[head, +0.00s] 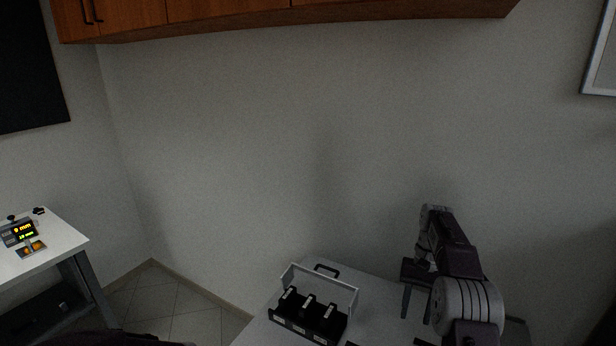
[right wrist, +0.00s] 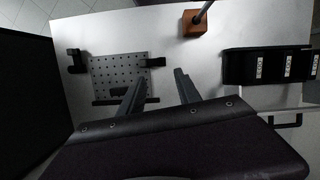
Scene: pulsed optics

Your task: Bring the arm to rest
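My right gripper (head: 417,303) hangs over the light table on the right side of the head view, its fingers pointing down. The right wrist view shows its two fingers (right wrist: 161,82) spread apart with nothing between them. The fingers appear above the table beside a grey perforated plate (right wrist: 112,70). My left gripper does not show in either view.
A black rack (head: 308,317) with labelled slots and a pale handled frame stands left of the right gripper. An orange-brown block (right wrist: 195,24) with a rod stands near the perforated plate. A side table (head: 62,236) at left bears a lit display (head: 24,231). Wooden cabinets (head: 220,14) hang above.

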